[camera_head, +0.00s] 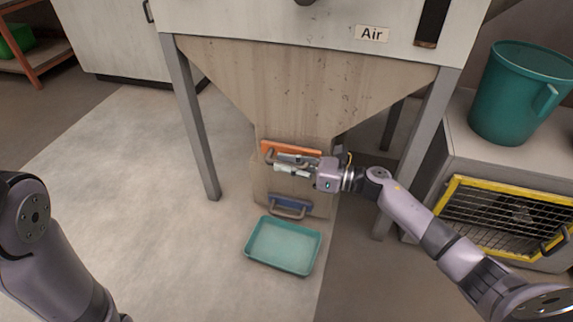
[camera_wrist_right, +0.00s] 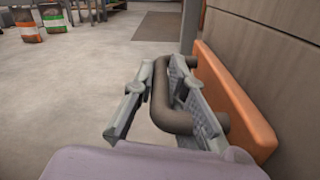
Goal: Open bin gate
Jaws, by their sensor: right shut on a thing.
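The bin (camera_head: 290,90) is a beige hopper on grey legs, narrowing downward. Low on its front is an orange gate plate (camera_head: 305,149) with a dark bar handle; the plate also shows in the right wrist view (camera_wrist_right: 235,105). My right gripper (camera_head: 283,163) reaches in from the right, and its fingers are shut on the handle (camera_wrist_right: 173,85), one on each side of the bar. Below is a blue plate with its own handle (camera_head: 290,208). My left arm shows at the left edge, but its gripper is out of view.
A teal tray (camera_head: 284,246) lies on the floor below the spout and looks empty. A teal bucket (camera_head: 515,95) stands on a cabinet at right, above a yellow-framed mesh guard (camera_head: 505,215). The floor at left is clear.

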